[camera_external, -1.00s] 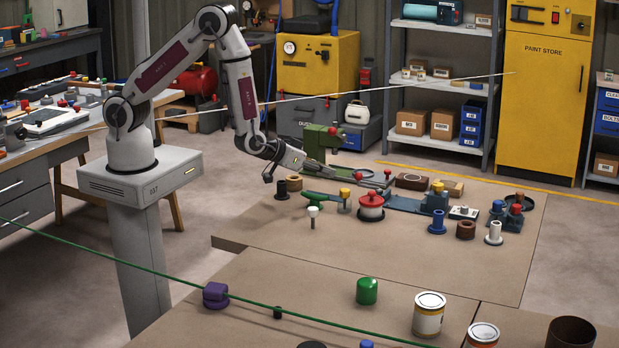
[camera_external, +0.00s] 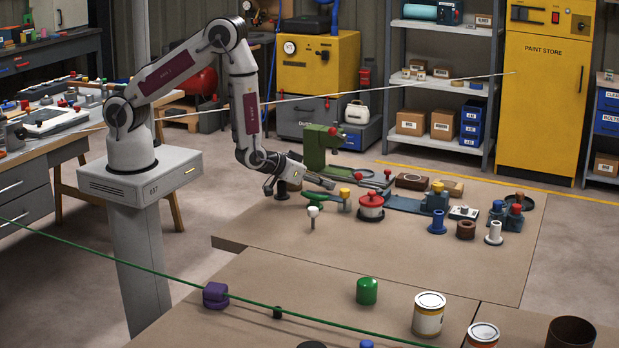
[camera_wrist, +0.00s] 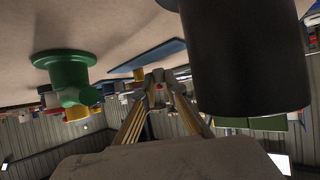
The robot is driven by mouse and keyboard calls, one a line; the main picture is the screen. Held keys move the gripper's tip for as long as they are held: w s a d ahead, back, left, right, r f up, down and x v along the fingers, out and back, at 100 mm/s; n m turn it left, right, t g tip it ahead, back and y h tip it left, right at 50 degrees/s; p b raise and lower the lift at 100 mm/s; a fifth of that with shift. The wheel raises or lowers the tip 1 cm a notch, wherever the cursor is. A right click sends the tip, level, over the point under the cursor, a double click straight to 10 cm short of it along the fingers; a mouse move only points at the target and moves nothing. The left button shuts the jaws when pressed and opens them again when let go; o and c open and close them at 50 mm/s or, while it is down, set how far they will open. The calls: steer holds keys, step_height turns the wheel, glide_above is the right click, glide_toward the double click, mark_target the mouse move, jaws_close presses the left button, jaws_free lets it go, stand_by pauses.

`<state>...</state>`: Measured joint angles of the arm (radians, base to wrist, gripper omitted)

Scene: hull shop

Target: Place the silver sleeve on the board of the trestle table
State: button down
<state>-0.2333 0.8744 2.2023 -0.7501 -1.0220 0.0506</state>
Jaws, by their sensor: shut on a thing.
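A pale silver-looking flanged sleeve (camera_external: 494,234) stands upright near the right front of the brown-topped table (camera_external: 370,250). My gripper (camera_external: 330,185) is low over this table's far left, pointing right, well away from that sleeve. In the wrist view my gripper (camera_wrist: 158,82) shows its fingers drawn together at the tips. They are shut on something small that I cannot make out. A table with wooden trestle legs (camera_external: 65,190) stands at the left; its top carries a pale board (camera_external: 45,121) with small parts.
A dark cylinder (camera_wrist: 245,65) fills the right of the wrist view, close by. A green flanged piece (camera_wrist: 65,72) is at left there. A red-lidded pot (camera_external: 371,204), white-topped pin (camera_external: 313,213), blue sleeve (camera_external: 437,223) and brown sleeve (camera_external: 466,230) stand nearby.

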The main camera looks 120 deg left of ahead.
steer(key=shift+f, duration=0.4)
steer(key=shift+f, duration=0.1)
steer(key=c, duration=2.1)
jaws_free()
steer(key=shift+s+d+r, duration=0.1)
steer(key=shift+d+r, duration=0.1)
steer(key=v, duration=1.1)
steer(key=shift+s+d+r, duration=0.15)
steer(key=shift+s, duration=0.05)
steer(key=shift+w, duration=0.1)
